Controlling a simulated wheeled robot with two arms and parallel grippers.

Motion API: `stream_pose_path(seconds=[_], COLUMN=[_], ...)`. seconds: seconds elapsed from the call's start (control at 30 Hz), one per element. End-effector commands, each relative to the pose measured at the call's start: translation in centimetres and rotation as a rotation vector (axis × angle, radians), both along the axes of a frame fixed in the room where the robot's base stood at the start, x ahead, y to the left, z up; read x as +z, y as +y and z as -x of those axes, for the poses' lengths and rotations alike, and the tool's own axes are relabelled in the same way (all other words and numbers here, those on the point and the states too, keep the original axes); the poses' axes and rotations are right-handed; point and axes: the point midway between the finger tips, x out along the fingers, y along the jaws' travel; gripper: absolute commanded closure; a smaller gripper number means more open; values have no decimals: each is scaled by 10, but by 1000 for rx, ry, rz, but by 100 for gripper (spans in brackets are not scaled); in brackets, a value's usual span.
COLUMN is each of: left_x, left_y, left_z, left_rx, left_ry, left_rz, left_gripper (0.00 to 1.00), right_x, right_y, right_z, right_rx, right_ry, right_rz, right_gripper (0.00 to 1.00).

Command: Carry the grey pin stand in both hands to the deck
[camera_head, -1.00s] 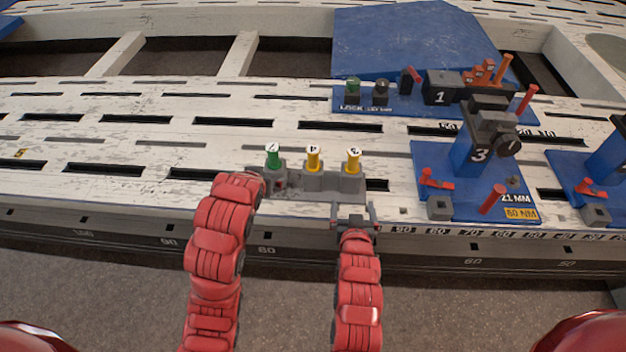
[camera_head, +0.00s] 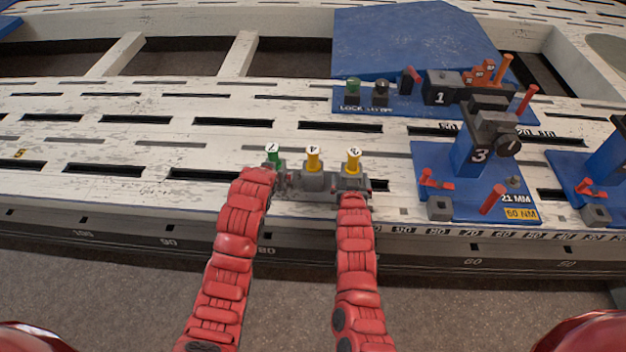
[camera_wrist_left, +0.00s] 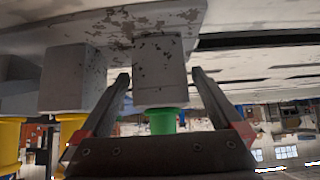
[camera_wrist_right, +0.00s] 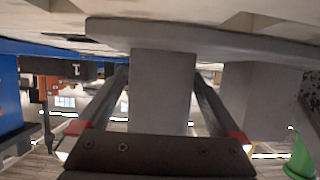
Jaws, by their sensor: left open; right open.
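The grey pin stand (camera_head: 313,181) stands on the white slotted bench top near its front edge. It carries a green pin (camera_head: 273,156) and two yellow pins (camera_head: 313,160), (camera_head: 353,160) with numbered white tops. My left gripper (camera_wrist_left: 159,75) is open, its fingers on either side of the grey block (camera_wrist_left: 160,72) under the green pin. My right gripper (camera_wrist_right: 160,75) is open, its fingers on either side of the block (camera_wrist_right: 162,92) at the stand's other end. Gaps show beside both blocks. A blue slab (camera_head: 410,40) lies at the back; I cannot tell whether it is the deck.
A blue base with a post marked 3 (camera_head: 478,155) stands right of the stand. A blue tool rack (camera_head: 400,100) lies behind. Another blue fixture (camera_head: 590,165) is at the far right. The bench top left of the stand is clear.

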Motion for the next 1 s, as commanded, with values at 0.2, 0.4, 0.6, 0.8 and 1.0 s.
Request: stream_pose_path(seconds=[0.2, 0.4, 0.6, 0.8, 1.0], left_x=[-8, -8, -8, -8, -8], left_y=[-1, -1, 0, 0, 0], left_z=[-7, -7, -7, -7, -7], left_rx=[0, 0, 0, 0, 0], left_ry=[1, 0, 0, 0, 0], left_rz=[0, 0, 0, 0, 0], left_gripper=[0, 0, 20, 56, 92], right_x=[-3, -3, -3, -3, -4], right_y=[-1, -1, -1, -1, -1], right_z=[-10, -10, -10, -10, -10], right_rx=[1, 1, 1, 1, 1], right_ry=[-2, -3, -2, -2, -1], right_rz=[0, 1, 1, 1, 1], right_gripper=[0, 0, 20, 56, 92])
